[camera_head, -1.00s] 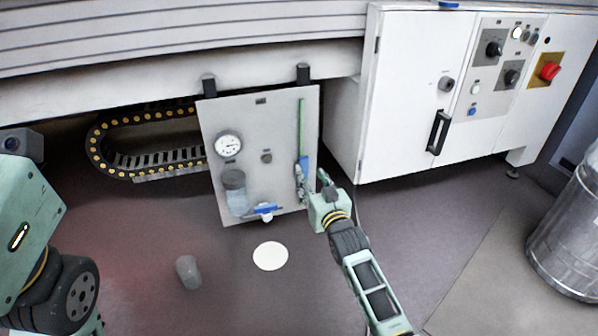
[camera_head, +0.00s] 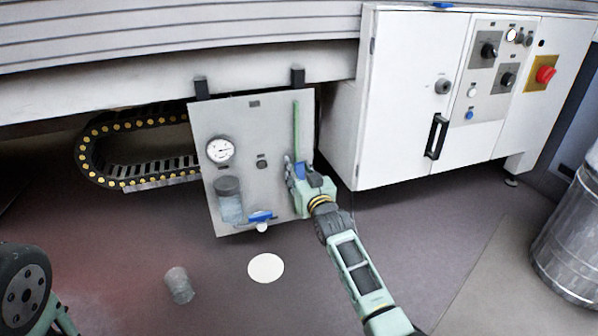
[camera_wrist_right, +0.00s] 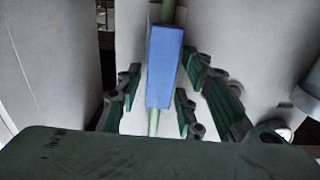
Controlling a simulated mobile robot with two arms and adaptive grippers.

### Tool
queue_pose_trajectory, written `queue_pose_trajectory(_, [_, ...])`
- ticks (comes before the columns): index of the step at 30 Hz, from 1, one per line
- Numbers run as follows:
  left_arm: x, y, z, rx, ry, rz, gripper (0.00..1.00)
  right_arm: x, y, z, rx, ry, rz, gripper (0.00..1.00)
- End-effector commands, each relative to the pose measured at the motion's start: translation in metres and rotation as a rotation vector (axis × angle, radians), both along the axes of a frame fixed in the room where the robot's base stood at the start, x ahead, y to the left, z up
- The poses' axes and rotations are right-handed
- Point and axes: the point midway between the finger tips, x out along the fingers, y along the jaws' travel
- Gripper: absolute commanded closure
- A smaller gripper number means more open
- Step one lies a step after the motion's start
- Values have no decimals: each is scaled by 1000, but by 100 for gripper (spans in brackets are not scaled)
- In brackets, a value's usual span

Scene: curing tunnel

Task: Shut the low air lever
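A grey panel (camera_head: 240,115) hangs under the machine. Low on it is a blue lever (camera_head: 260,216), lying roughly level above a white round part (camera_head: 262,227). Near the panel's right edge a blue block (camera_head: 301,171) sits on an upright green strip (camera_head: 297,125). My right gripper (camera_head: 295,172) is at this block, up and right of the low blue lever. In the right wrist view the blue block (camera_wrist_right: 164,65) lies between the gripper's fingers (camera_wrist_right: 160,92), which are apart with small gaps beside it. My left gripper is out of view.
The panel also bears a gauge (camera_head: 220,149) and a clear bowl (camera_head: 229,203). A white disc (camera_head: 266,268) and a grey cup (camera_head: 179,285) are on the floor. A white cabinet (camera_head: 400,100) stands to the right, a metal drum (camera_head: 570,235) at far right.

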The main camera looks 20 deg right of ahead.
Motion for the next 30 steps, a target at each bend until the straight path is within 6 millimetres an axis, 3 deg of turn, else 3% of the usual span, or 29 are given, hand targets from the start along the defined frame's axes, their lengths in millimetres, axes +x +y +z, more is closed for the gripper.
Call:
queue_pose_trajectory(11, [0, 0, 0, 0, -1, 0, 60, 0, 0, 0, 0, 0, 0, 100])
queue_pose_trajectory(30, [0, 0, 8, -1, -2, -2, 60, 0, -3, 2, 58, 2, -1, 100])
